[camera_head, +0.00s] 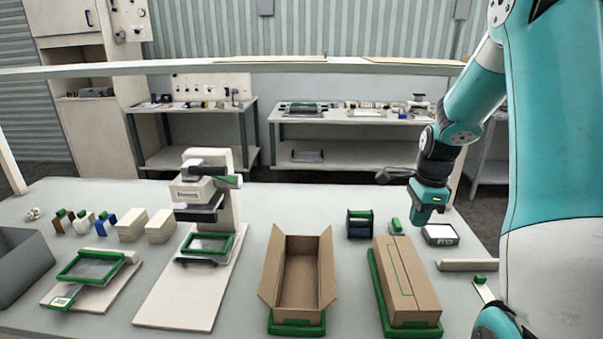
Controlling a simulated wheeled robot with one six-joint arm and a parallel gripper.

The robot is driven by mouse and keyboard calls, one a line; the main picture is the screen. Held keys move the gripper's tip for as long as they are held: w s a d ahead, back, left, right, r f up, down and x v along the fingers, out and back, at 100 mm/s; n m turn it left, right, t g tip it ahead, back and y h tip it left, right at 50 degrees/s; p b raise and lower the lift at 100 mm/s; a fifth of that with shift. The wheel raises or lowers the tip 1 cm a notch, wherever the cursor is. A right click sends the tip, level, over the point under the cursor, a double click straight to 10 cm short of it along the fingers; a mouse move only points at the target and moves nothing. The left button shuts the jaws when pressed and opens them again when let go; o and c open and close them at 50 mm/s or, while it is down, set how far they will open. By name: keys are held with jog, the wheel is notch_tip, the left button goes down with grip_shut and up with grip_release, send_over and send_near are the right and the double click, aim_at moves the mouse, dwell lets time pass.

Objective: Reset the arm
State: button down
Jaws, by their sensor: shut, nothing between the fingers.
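My teal arm comes in from the right of the head view. My gripper (421,222) points down at its end, above the back right of the table. Its fingers are shut with nothing held. It hangs near a small green-and-grey item (396,226) and a white-topped square device (440,235). Whether it touches either cannot be told.
An open cardboard box (300,277) and a closed box (405,282) stand on green-edged bases. A press-like machine (205,190) stands left of centre. A grey bin (20,262) is at far left. A dark holder (359,226) stands behind the boxes.

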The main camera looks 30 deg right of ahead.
jog(key=shift+a, duration=0.1)
jog(key=a+r+n+y+b, duration=0.1)
jog(key=a+r+n, duration=0.3)
jog(key=a+n, duration=0.55)
jog(key=a+r+n+y, duration=0.1)
jog(key=a+r+n, duration=0.35)
jog(key=a, duration=0.85)
jog(key=s+a+r+n+y+b, duration=0.1)
jog(key=s+a+r+n, duration=0.1)
jog(key=s+a+n, duration=1.2)
jog(key=s+n, duration=0.1)
jog(key=n, duration=0.2)
jog(key=shift+a, duration=0.25)
